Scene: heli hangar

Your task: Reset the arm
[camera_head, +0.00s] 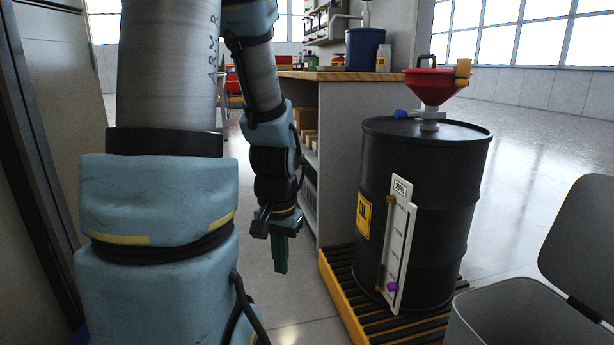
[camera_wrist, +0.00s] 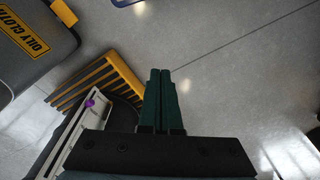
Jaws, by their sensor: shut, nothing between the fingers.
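My gripper (camera_head: 280,268) hangs pointing down at the end of my arm, left of the black drum, in the head view. In the wrist view its green fingers (camera_wrist: 160,75) lie side by side, shut, with nothing held. The fingers are above the grey floor and apart from other things. My blue and grey arm fills much of the left half of the head view.
A black drum (camera_head: 455,215) with a red funnel (camera_head: 436,86) and a white gauge strip (camera_head: 398,245) stands on a yellow-edged slatted pallet (camera_head: 345,312). A grey lidded bin (camera_head: 500,320) is at lower right. A wood-topped workbench (camera_head: 345,76) stands behind. Floor (camera_wrist: 235,80) beneath the fingers is clear.

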